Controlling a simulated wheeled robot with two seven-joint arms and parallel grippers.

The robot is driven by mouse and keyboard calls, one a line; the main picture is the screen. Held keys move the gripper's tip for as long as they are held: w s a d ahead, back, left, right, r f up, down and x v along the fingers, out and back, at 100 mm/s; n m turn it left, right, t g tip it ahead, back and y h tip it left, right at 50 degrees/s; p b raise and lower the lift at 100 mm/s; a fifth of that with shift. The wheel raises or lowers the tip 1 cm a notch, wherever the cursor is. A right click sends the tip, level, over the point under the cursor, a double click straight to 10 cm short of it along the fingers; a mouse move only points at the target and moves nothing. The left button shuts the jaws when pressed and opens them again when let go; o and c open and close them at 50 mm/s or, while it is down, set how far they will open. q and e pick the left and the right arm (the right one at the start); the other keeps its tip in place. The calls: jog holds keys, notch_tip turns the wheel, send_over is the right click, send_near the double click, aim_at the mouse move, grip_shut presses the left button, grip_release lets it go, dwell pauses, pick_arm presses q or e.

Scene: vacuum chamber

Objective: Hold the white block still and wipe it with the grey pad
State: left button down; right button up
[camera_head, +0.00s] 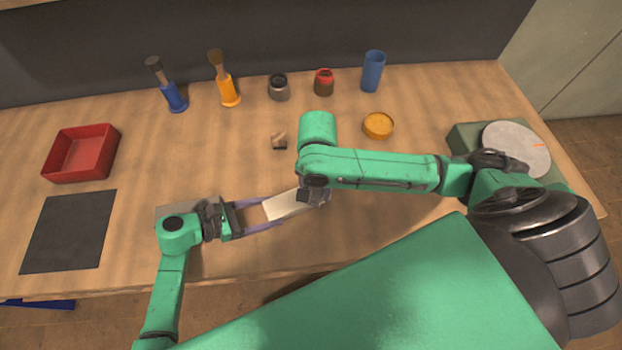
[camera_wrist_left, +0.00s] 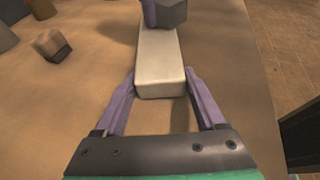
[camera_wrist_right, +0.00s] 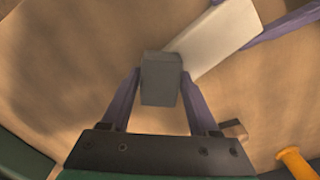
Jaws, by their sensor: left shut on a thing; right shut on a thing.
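The white block (camera_head: 284,205) lies near the front middle of the table, slanted. My left gripper (camera_head: 266,214) is shut on its left end; in the left wrist view the purple fingers flank the near end of the white block (camera_wrist_left: 160,72). My right gripper (camera_head: 311,194) points down at the block's right end, shut on the grey pad (camera_wrist_right: 161,80). In the right wrist view the pad overlaps the end of the white block (camera_wrist_right: 225,40); whether it touches I cannot tell. The pad (camera_wrist_left: 171,13) also shows over the block's far end in the left wrist view.
A small brown block (camera_head: 279,142) stands behind the white block. A red tray (camera_head: 62,174) and dark mat (camera_head: 66,232) lie at left. Brushes, jars, a blue cup (camera_head: 373,70) and an orange dish (camera_head: 378,125) stand farther back. A round grey disc (camera_head: 516,148) is at right.

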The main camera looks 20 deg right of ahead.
jog(key=shift+s, duration=0.85)
jog(key=shift+w, duration=3.15)
jog(key=shift+s, duration=3.3)
jog(key=shift+w+r, duration=0.1)
jog(key=shift+w, duration=3.2)
notch_tip(320, 180, up, 8)
pick_arm(q)
grip_release()
pick_arm(e)
jog(key=shift+s, duration=0.1)
